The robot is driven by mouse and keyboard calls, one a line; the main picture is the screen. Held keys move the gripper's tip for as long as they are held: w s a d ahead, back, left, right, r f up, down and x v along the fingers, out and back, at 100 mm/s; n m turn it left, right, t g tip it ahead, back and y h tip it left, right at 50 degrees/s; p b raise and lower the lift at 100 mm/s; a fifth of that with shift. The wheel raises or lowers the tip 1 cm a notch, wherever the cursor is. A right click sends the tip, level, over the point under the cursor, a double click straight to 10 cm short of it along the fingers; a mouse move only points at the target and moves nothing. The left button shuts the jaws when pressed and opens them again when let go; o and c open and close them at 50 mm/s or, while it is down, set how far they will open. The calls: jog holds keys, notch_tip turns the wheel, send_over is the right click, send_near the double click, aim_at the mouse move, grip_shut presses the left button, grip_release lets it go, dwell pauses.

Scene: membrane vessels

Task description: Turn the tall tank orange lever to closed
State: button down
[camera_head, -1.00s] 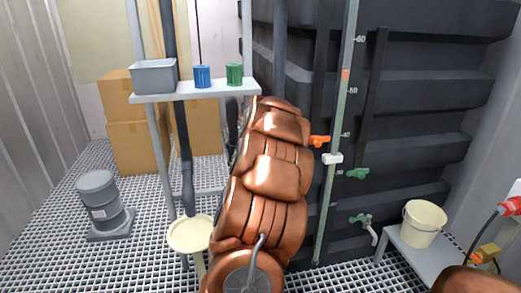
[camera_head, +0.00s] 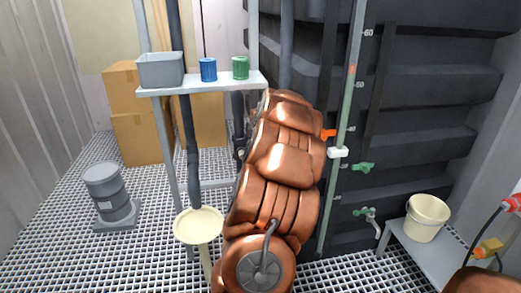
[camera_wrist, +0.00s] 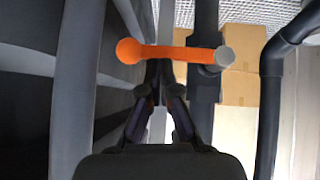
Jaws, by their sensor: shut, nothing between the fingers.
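The tall dark ribbed tank (camera_head: 430,85) fills the right of the head view. Its orange lever (camera_head: 328,133) shows only as a short piece at the right edge of my arm, which hides the rest. In the wrist view the orange lever (camera_wrist: 170,53) lies crosswise, with a round orange knob at its left end and a grey cap at its right end on a dark vertical pipe. My gripper (camera_wrist: 160,78) is shut and empty, its tips right by the middle of the lever. I cannot tell whether they touch. My arm hides the gripper in the head view.
Green valve handles (camera_head: 363,167) and a white clip on the level tube (camera_head: 338,152) are right of my arm. A cream bucket (camera_head: 427,217) stands on a low bench. A shelf (camera_head: 205,85) with a grey bin and two cups is left.

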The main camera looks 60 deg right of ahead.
jog(key=shift+r, duration=0.1)
jog(key=d+r+p+v, duration=0.2)
jog(key=v, duration=1)
jog(key=shift+a+r, duration=0.2)
jog(key=shift+a, duration=0.05)
jog(key=shift+w, duration=0.1)
